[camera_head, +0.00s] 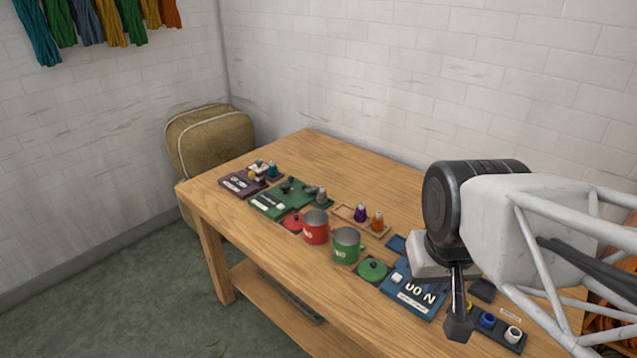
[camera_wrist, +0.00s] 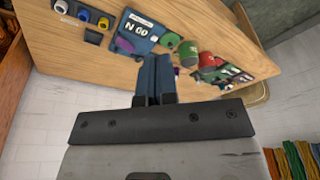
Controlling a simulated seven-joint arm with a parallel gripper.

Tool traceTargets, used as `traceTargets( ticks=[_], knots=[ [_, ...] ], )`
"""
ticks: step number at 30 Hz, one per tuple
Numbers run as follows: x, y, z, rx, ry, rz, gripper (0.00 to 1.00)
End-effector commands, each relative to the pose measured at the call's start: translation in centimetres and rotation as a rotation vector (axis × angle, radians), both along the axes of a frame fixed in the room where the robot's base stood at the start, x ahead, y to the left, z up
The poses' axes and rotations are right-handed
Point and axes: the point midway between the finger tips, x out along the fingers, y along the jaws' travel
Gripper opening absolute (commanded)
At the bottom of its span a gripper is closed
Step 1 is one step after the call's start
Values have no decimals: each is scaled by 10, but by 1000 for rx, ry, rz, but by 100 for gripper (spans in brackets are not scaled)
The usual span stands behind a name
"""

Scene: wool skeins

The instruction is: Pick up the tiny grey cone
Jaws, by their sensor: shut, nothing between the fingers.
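A tiny grey cone (camera_head: 321,196) stands upright at the right end of the green board (camera_head: 272,205), just behind the red mug, in the head view. I cannot pick it out surely in the wrist view. My gripper (camera_head: 459,327) is at the near right of the table, pointing down, well apart from the cone. Its fingers (camera_wrist: 155,68) also show in the wrist view, shut together and empty.
A red mug (camera_head: 316,228) and a green mug (camera_head: 346,245) stand near the grey cone. A purple cone (camera_head: 360,213) and an orange cone (camera_head: 377,221) stand to its right. A blue board (camera_head: 413,290) lies near my gripper. The table's back is clear.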

Motion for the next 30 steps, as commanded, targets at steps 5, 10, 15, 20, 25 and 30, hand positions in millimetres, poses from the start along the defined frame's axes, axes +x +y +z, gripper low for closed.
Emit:
traceTargets(
  ticks=[5,10,15,20,25,30],
  knots=[
    [0,0,0,0,0,0,11],
    [0,0,0,0,0,0,37],
    [0,0,0,0,0,0,63],
    [0,0,0,0,0,0,67],
    [1,0,0,0,0,2,67],
    [9,1,3,-6,3,24,67]
  ],
)
